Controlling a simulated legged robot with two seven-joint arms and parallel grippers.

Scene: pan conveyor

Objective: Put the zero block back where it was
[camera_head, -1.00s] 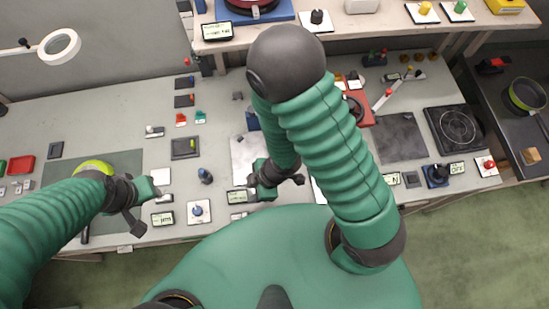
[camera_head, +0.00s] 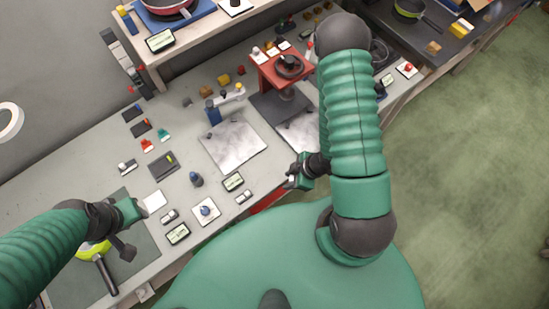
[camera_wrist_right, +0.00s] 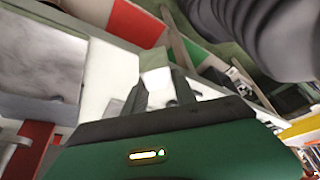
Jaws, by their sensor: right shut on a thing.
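My right gripper (camera_head: 293,178) is low by the bench's front edge, right of a small display (camera_head: 233,181). In the right wrist view its two dark fingers (camera_wrist_right: 160,88) are shut on a small pale block (camera_wrist_right: 158,84). I cannot make out a zero mark on it, and its underside is hidden. My left gripper (camera_head: 137,210) is at the left, beside a white square plate (camera_head: 154,201) and above the dark mat. Its fingertips are too small to read.
A red press (camera_head: 279,71) stands to the right. A yellow-green pan (camera_head: 92,251) is under my left arm. Several small blocks and displays line the front.

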